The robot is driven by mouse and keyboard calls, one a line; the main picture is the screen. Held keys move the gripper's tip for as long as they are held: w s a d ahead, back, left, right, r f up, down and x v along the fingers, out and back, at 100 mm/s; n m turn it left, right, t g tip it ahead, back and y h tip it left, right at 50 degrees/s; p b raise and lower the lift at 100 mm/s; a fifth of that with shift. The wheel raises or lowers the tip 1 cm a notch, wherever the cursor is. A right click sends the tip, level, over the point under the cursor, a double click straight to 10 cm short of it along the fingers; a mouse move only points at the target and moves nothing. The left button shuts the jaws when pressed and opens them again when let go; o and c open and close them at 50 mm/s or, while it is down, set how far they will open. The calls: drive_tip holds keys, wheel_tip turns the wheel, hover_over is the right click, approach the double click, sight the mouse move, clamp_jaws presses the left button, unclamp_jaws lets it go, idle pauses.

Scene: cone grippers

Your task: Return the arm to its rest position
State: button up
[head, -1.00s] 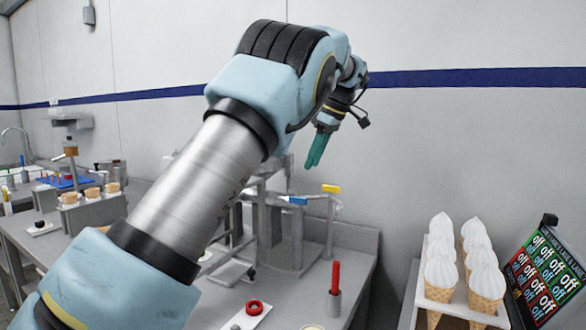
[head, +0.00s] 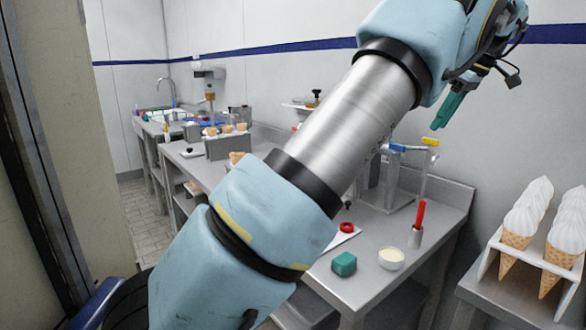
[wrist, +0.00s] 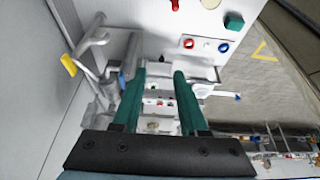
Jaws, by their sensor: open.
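My arm stretches from the lower middle to the upper right of the head view, above the metal counter. My gripper (head: 448,108) has green fingers that point downward, in the air in front of the wall. In the wrist view my gripper (wrist: 157,90) shows two green fingers spread apart with nothing between them. They hang above the counter and the equipment on it, and touch nothing that I can see. Part of the counter is hidden behind my arm in the head view.
The counter (head: 450,197) holds a green block (head: 344,263), a white cup (head: 391,258) and a red-handled tool (head: 419,215). A dispenser with blue and yellow levers (head: 430,142) stands below my gripper. White-topped cones sit in a rack (head: 490,262) at right. A tall panel (head: 60,150) stands at left.

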drive_tip(key=w+a+f+m+g+h, duration=0.1)
drive_tip(key=a+f, duration=0.3)
drive_tip(key=a, duration=0.5)
drive_tip(key=a+f+m, duration=0.2)
drive_tip(key=a+f, duration=0.2)
drive_tip(key=a, duration=0.4)
drive_tip(key=w+a+f+m+g+h, duration=0.1)
drive_tip(key=a+f, duration=0.3)
drive_tip(key=a, duration=0.5)
drive_tip(key=s+a+f+m, duration=0.2)
drive_tip(key=s+a+f, duration=0.3)
drive_tip(key=s+a, duration=0.3)
drive_tip(key=s+a+f+m+h, duration=0.1)
drive_tip(key=s+a+f+m, duration=0.2)
drive_tip(key=s+a+f, duration=0.2)
drive_tip(key=s+a, duration=0.3)
drive_tip(key=s, duration=0.2)
drive_tip(key=shift+s, duration=0.25)
